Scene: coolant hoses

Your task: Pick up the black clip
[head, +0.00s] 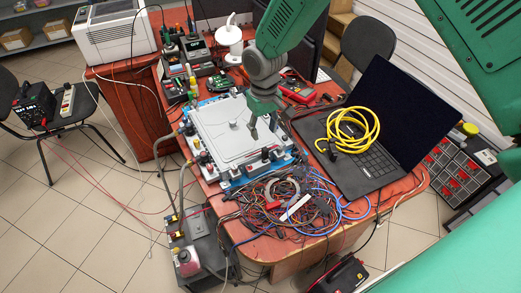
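My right gripper (263,127) hangs down from my green arm over the right side of a light grey plate (222,130). Its two fingertips look apart, and I see nothing held between them. The plate lies on a blue and white fixture (232,181) on the table. Several small black parts (265,155) sit along the fixture's near edge, just below the gripper in the picture. They are too small for me to tell which one is the black clip. My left gripper is not in view.
A tangle of wires (285,200) lies in front of the fixture. An open laptop (372,165) with a coiled yellow cable (352,130) stands to the right. A white soldering-style stand (229,40) and tools are behind. Grey hoses (181,190) run down the table's left side.

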